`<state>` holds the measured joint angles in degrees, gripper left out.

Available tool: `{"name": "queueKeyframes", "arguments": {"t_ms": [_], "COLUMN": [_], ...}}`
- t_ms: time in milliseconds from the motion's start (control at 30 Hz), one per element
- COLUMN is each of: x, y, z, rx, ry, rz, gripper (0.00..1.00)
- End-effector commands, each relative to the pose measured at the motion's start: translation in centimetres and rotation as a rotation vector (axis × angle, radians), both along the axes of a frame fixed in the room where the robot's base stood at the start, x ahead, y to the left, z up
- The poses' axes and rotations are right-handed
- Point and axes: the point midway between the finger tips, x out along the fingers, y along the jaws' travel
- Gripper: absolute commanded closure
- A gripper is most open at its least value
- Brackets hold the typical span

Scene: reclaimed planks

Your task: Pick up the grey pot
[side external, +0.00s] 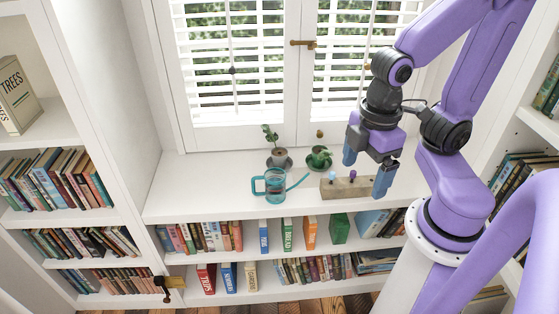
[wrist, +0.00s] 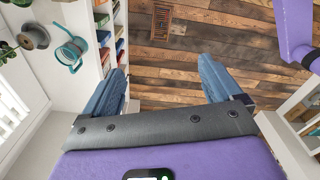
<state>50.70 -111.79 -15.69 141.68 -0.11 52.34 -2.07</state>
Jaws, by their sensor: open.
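The grey pot (side external: 278,156) holds a leafy plant and stands on a dark saucer on the white window ledge, left of a green pot (side external: 319,163) with a squat plant. In the wrist view the grey pot (wrist: 27,41) is at the upper left. My gripper (side external: 366,180) is open, its blue fingers spread, to the right of both pots and apart from them. In the wrist view my gripper (wrist: 163,62) has nothing between its fingers, with the plank floor seen beyond.
A teal watering can (side external: 274,186) stands in front of the grey pot, its spout pointing right. A wooden block (side external: 346,188) with small coloured knobs lies near my fingers. Shuttered windows (side external: 270,60) stand behind the ledge; bookshelves are below and beside it. The ledge's left part is clear.

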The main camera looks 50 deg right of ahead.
Motion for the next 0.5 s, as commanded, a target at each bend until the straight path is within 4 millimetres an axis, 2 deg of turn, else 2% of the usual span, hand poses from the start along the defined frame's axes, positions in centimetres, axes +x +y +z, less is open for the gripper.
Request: {"name": "queueKeyframes", "arguments": {"t_ms": [167, 267, 500], "x": [5.0, 8.7, 18.0], "y": [1.8, 2.6, 2.3], "z": [0.2, 0.1, -1.0], "rx": [-0.017, -0.028, -0.057], "ry": [-0.009, -0.015, -0.02], "rz": [0.02, 0.04, 0.09], "gripper": [0.08, 0.08, 0.08]}}
